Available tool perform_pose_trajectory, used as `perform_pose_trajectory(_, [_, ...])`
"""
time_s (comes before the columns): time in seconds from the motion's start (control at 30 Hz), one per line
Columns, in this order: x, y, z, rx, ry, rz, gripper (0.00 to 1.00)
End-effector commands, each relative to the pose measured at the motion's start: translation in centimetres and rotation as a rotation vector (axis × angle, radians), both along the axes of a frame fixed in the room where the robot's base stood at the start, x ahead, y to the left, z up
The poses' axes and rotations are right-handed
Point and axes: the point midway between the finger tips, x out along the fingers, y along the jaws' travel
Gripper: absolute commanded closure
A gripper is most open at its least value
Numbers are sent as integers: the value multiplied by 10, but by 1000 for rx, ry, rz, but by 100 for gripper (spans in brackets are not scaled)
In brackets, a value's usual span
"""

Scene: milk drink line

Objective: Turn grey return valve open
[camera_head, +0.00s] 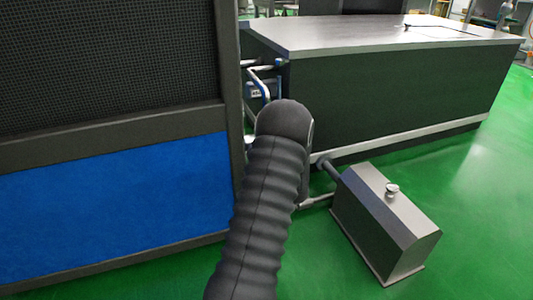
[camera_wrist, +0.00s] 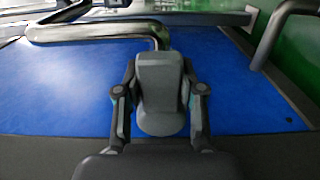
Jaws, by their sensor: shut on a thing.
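In the wrist view, the grey return valve's handle (camera_wrist: 161,85) is a grey block with a rounded near end. It lies between the two fingers of my gripper (camera_wrist: 160,72), which is shut on it. The handle's far end is close to a bent metal pipe (camera_wrist: 95,32). How far the valve is turned is not clear. In the head view, my own dark ribbed arm hides my gripper and the valve.
A blue panel (camera_head: 110,210) in a dark frame stands at the left. A long dark cabinet (camera_head: 390,90) with a steel top is behind. A grey box unit (camera_head: 378,230) with a small knob stands at the lower right. Green floor (camera_head: 480,190) is clear at the right.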

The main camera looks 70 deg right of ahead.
Motion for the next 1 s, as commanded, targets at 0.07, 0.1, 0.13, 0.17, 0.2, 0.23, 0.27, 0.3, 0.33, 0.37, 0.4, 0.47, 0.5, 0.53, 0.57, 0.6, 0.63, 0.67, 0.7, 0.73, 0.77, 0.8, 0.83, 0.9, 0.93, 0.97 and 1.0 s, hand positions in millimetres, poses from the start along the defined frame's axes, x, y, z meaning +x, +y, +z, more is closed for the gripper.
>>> perform_pose_trajectory(0.07, [3, 0, 2, -7, 3, 7, 100])
perform_pose_trajectory(0.1, [3, 0, 2, -7, 3, 7, 100])
perform_pose_trajectory(0.13, [3, 0, 2, -7, 3, 7, 100])
perform_pose_trajectory(0.17, [3, 0, 2, -8, 3, 8, 100])
perform_pose_trajectory(0.2, [4, 0, 2, -8, 3, 8, 100])
perform_pose_trajectory(0.23, [4, 0, 2, -8, 3, 8, 57])
perform_pose_trajectory(0.27, [4, 0, 2, -8, 3, 8, 49])
perform_pose_trajectory(0.3, [3, 0, 2, -8, 2, 7, 39])
perform_pose_trajectory(0.33, [3, 0, 2, -6, 2, 7, 35])
perform_pose_trajectory(0.37, [2, 0, 2, -6, 2, 5, 35])
perform_pose_trajectory(0.4, [2, 0, 2, -6, 1, 4, 35])
perform_pose_trajectory(0.47, [1, 0, 1, -4, 1, 3, 35])
perform_pose_trajectory(0.5, [0, 0, 1, -4, 1, 2, 35])
perform_pose_trajectory(0.53, [0, 0, 1, -4, 1, 2, 35])
perform_pose_trajectory(0.57, [0, 0, 1, -3, 0, 1, 35])
perform_pose_trajectory(0.6, [0, 0, 1, -3, 0, 1, 35])
perform_pose_trajectory(0.63, [0, 0, 1, -3, 0, 1, 35])
perform_pose_trajectory(0.67, [-1, 1, 1, -3, 0, 1, 35])
perform_pose_trajectory(0.7, [-2, 3, 1, -3, 0, 0, 35])
perform_pose_trajectory(0.73, [-4, 4, 1, -1, 0, 0, 35])
perform_pose_trajectory(0.77, [-6, 6, 1, -1, 0, 0, 35])
perform_pose_trajectory(0.8, [-9, 10, 1, -2, 1, -1, 35])
perform_pose_trajectory(0.83, [-12, 14, 0, -1, 1, -1, 35])
perform_pose_trajectory(0.9, [-19, 23, 1, -1, -1, -2, 35])
perform_pose_trajectory(0.93, [-23, 28, 1, 0, -1, -3, 35])
perform_pose_trajectory(0.97, [-27, 33, 1, 0, 0, -3, 35])
perform_pose_trajectory(1.0, [-31, 40, 1, -1, 1, -2, 35])
